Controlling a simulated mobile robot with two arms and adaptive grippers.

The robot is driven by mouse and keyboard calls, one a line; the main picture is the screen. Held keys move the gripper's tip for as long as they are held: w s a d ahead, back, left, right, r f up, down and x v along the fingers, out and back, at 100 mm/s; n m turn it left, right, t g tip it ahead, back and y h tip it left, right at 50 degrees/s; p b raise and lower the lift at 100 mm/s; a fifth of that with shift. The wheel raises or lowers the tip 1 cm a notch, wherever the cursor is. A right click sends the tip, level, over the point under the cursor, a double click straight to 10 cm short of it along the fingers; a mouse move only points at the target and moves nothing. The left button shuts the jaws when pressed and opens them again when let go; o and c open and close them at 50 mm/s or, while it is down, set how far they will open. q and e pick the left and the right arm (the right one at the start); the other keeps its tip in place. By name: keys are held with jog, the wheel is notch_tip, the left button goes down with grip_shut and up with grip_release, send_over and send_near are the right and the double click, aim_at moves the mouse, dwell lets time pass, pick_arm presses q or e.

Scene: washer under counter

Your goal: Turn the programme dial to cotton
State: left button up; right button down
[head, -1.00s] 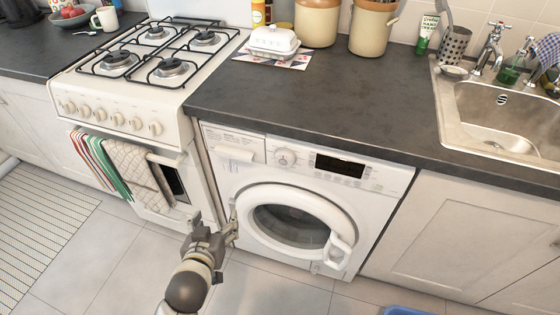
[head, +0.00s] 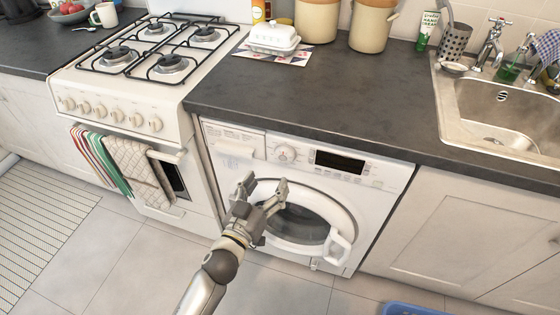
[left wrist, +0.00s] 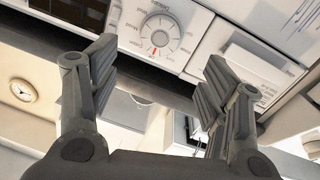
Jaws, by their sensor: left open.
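The white washing machine (head: 376,196) stands under the dark counter with its round door shut. Its programme dial (head: 286,153) is on the upper panel, between the detergent drawer (head: 233,139) and the dark display (head: 341,162). My right gripper is not in view.
The cooker (head: 120,110) with towels on its rail stands left of the machine. The counter (head: 300,95) overhangs the panel. The machine's door handle (head: 338,245) sticks out at lower right. A blue tub (head: 410,309) is on the floor.

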aim_at(283, 158)
pick_arm(q)
jog(key=x, duration=0.9)
jog(key=c, duration=1)
jog(key=shift+c, duration=0.2)
jog(key=shift+m, duration=0.4)
jog(key=m+p, duration=0.1)
jog(key=m, duration=0.1)
jog(key=shift+r+m, duration=0.1)
jog(key=shift+m, duration=0.2)
jog(key=shift+d+m, duration=0.1)
jog(key=shift+m, duration=1.9)
